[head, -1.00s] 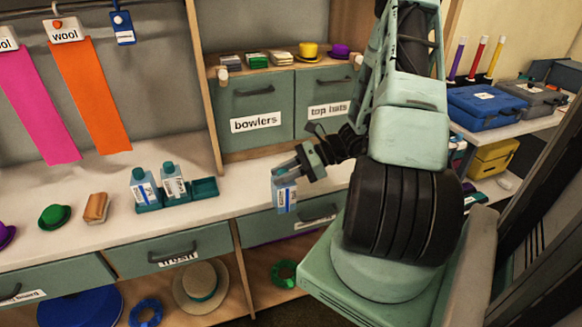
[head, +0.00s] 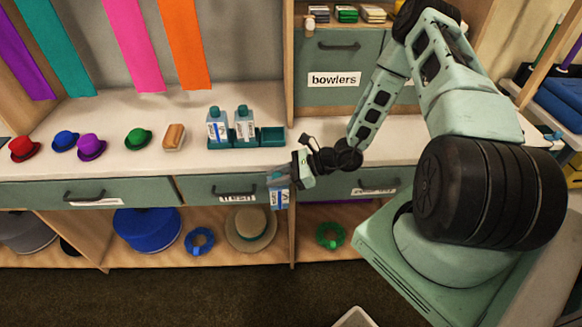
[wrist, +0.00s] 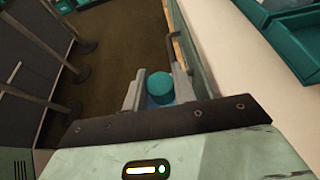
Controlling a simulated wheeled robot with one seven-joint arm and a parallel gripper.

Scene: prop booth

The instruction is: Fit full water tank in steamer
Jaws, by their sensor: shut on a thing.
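My gripper (head: 277,180) is shut on a bottle-like tank (head: 280,198) with a blue and white label. It hangs upright in front of the counter's drawers, clear of the counter top. In the wrist view the teal cap of the tank (wrist: 160,88) shows between the two fingers (wrist: 160,92). Two similar bottles with teal caps, a left one (head: 217,124) and a right one (head: 244,123), stand in a teal tray (head: 272,138) whose right slot is empty. I cannot make out the steamer in either view.
Small hats, including a green one (head: 138,138), and a brush (head: 174,137) lie on the counter (head: 60,168). A straw hat (head: 250,229) and a blue hat (head: 147,231) sit on the lower shelf. A pale-rimmed box (head: 355,319) stands on the floor (head: 200,295), which is otherwise open.

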